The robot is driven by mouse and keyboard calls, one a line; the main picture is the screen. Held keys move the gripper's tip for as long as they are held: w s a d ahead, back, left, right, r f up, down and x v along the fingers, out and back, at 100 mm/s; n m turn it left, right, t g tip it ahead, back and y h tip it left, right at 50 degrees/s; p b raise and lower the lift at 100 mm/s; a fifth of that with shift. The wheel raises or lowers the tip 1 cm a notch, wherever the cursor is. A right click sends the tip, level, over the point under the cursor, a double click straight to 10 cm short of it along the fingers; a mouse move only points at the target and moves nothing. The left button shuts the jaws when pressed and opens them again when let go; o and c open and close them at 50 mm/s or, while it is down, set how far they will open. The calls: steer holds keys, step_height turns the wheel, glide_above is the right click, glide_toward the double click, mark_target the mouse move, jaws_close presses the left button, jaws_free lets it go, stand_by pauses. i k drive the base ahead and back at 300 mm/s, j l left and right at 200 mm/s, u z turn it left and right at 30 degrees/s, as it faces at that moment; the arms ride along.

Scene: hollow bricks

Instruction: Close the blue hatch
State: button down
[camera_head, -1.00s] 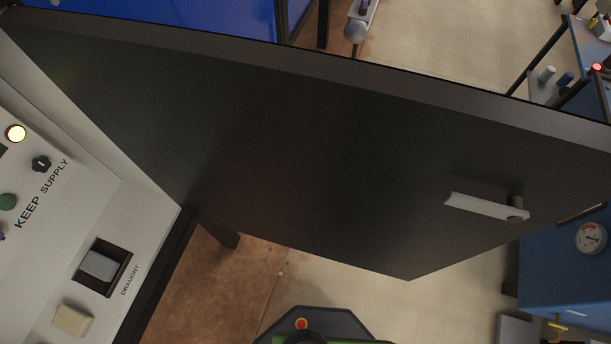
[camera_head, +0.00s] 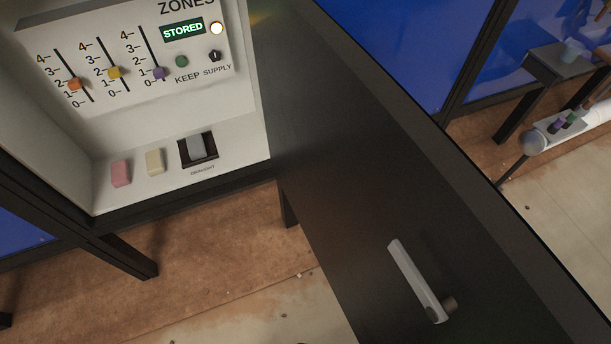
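No hatch with a plainly blue face can be picked out. A large dark, near-black door panel (camera_head: 330,140) stands swung out from the right side of a white control cabinet (camera_head: 255,120). It carries a pale grey bar handle (camera_head: 412,275). I cannot tell whether this panel is the hatch; its other face is hidden. A flat blue surface (camera_head: 400,45) shows behind the door's top edge. My gripper is not in view.
The cabinet has several sliders, a green "STORED" display (camera_head: 183,29), a lit lamp (camera_head: 217,28), pink (camera_head: 121,172) and cream (camera_head: 155,161) blocks and a draught switch (camera_head: 197,148). A grey bench (camera_head: 560,128) stands at right. Brown floor (camera_head: 220,250) below the cabinet looks clear.

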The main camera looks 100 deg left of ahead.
mark_target(362, 166)
steer(key=i+j+u, duration=0.15)
steer(key=u, duration=0.25)
steer(key=i+u, duration=0.6)
steer(key=u, duration=0.25)
steer(key=i+u, duration=0.25)
steer(key=u, duration=0.2)
steer(key=i+l+u, duration=0.2)
steer(key=u, duration=0.2)
steer(key=i+l+u, duration=0.25)
steer(key=u, duration=0.65)
steer(key=i+l+u, duration=0.1)
steer(key=u, duration=0.75)
steer(key=l+u, duration=0.1)
steer(key=u, duration=0.35)
steer(key=l+u, duration=0.1)
steer(key=u, duration=0.3)
steer(key=l+u, duration=0.1)
steer(key=u, duration=0.85)
steer(key=l+u, duration=0.1)
steer(key=u, duration=0.4)
steer(key=k+u, duration=0.1)
steer(key=u, duration=0.85)
